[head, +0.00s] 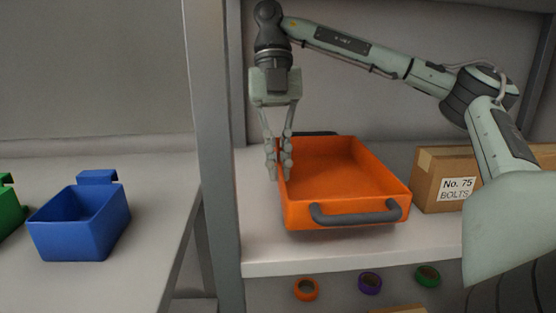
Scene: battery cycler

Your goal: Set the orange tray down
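The orange tray (345,215) is over the white shelf at centre right, empty, with a dark grey handle on its near end and another at its far end. My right gripper (279,168) points down at the tray's left wall. Its fingers are close together with the rim of that wall between them, and it looks shut on the wall. The tray looks level. Whether its underside touches the shelf or hangs just above it is hard to tell. My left gripper is out of view.
A cardboard box labelled "No. 75 BOLTS" (436,190) stands just right of the tray. A grey post (214,150) rises at the left. Beyond it, a blue bin (68,240) and a green bin (8,212) sit on another table. Orange, purple and green rings lie below the shelf.

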